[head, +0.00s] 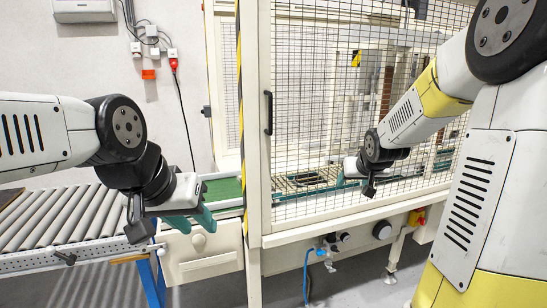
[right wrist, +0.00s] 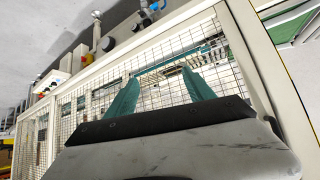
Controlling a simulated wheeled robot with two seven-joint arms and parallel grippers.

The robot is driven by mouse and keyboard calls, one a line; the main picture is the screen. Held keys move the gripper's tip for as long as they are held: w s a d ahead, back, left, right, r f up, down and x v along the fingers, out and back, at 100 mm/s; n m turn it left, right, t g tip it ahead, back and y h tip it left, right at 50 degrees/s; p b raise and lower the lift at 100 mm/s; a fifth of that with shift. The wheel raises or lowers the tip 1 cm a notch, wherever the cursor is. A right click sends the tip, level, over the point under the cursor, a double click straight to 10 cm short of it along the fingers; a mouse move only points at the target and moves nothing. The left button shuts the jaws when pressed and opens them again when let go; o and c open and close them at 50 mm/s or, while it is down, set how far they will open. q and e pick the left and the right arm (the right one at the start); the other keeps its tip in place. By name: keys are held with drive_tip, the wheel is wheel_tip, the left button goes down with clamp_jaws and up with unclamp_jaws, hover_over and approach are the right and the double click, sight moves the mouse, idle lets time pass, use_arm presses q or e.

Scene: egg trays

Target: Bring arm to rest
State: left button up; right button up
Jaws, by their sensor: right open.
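My left gripper (head: 192,224) hangs at the end of the left arm in the head view, in front of the roller conveyor's right end. Its two teal fingers stand apart with nothing seen between them. My right gripper (head: 343,180) is in front of the mesh fence in the head view, its fingers small and partly hidden by the wrist. In the right wrist view its two teal fingers (right wrist: 160,76) are spread wide with nothing between them, and the mesh shows behind. No egg or egg tray can be made out clearly.
A roller conveyor (head: 62,222) lies at the left, with a green belt (head: 224,189) beyond it. A framed mesh fence (head: 310,75) fills the middle, with a black handle (head: 268,112) on its post. A blue hose (head: 307,275) hangs below. Grey floor is clear at the bottom.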

drive_tip(key=s+a+r+g, duration=0.1)
drive_tip(key=s+a, duration=0.2)
drive_tip(key=s, duration=0.6)
drive_tip(key=s+a+r+g+y, duration=0.1)
drive_tip(key=s+a+r, duration=0.1)
drive_tip(key=s, duration=0.8)
drive_tip(key=s+a+r+g+y, duration=0.1)
drive_tip(key=s+a, duration=0.3)
drive_tip(key=s, duration=0.5)
drive_tip(key=shift+s+a+r+n, duration=0.3)
drive_tip(key=shift+s+r+n, duration=0.1)
drive_tip(key=shift+r, duration=0.35)
drive_tip(key=shift+w, duration=0.1)
